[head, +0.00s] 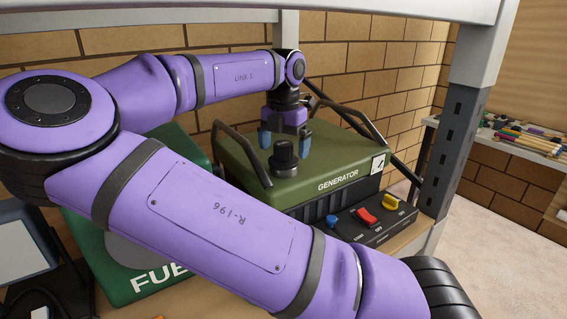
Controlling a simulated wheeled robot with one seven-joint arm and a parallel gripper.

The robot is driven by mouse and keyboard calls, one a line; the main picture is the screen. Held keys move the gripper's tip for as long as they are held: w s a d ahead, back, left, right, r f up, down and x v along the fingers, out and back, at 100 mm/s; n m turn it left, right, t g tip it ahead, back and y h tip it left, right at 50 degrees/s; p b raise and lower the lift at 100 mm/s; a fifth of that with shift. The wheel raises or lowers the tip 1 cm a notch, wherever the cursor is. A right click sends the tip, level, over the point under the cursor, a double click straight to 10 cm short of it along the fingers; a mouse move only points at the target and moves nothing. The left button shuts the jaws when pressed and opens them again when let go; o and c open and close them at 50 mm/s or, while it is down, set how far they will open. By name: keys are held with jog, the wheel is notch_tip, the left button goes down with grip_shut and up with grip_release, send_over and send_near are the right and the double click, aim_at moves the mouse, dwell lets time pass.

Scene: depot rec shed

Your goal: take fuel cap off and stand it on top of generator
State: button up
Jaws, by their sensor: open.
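The green generator (335,155), labelled GENERATOR, stands on the shelf under my arm. A black round cap (284,158) is upright on its top, towards the near left. I cannot tell whether it sits on a filler neck or rests loose on the surface. My gripper (285,138) points down over the cap with its blue fingers spread, one to each side. The fingertips look level with or slightly above the cap's top, and it is not gripped. The underside of the cap is not visible.
Black tube handles (242,150) rise at the generator's sides. A control panel (375,222) with coloured switches is in front. A dark green box (118,262) marked FUE… is partly hidden by my arm. A grey shelf post (462,140) stands right and a shelf board (290,10) is overhead.

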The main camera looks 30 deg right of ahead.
jog(key=shift+f, duration=1.35)
jog(key=shift+c, duration=0.5)
jog(key=c, duration=0.7)
